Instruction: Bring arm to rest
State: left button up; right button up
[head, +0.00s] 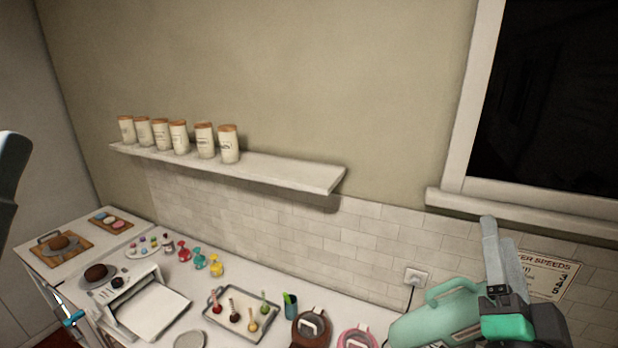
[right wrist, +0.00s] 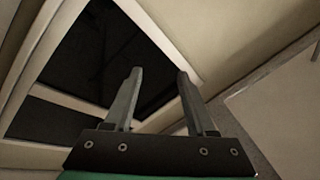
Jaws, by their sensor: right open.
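My right gripper (head: 489,222) is raised at the lower right of the head view, in front of the tiled wall and above the mint-green mixer (head: 436,322). Its fingers point up. In the right wrist view its two fingers (right wrist: 158,72) stand apart with nothing between them. Behind them are the dark window (right wrist: 105,55) and its pale frame. A dark part of my left arm (head: 12,170) shows at the left edge of the head view; its gripper fingers are not visible there.
The counter (head: 265,290) holds a tray (head: 240,315) of cake pops, colored bottles (head: 200,260), a white machine (head: 140,305) and cakes. A shelf (head: 290,172) with several canisters (head: 180,137) juts from the wall. A window (head: 550,95) is at right. The air above the counter's middle is clear.

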jog(key=s+a+r+n+t+y, duration=0.3)
jog(key=s+a+r+n+y, duration=0.1)
jog(key=r+n, duration=0.3)
jog(key=s+a+r+n+t+y, duration=0.4)
jog(key=s+r+n+y, duration=0.2)
jog(key=s+r+n, duration=0.1)
jog(key=shift+s+a+r+n+y, duration=0.25)
jog(key=shift+a+r+n+y, duration=0.05)
jog(key=shift+r, duration=0.6)
jog(key=shift+c, duration=0.2)
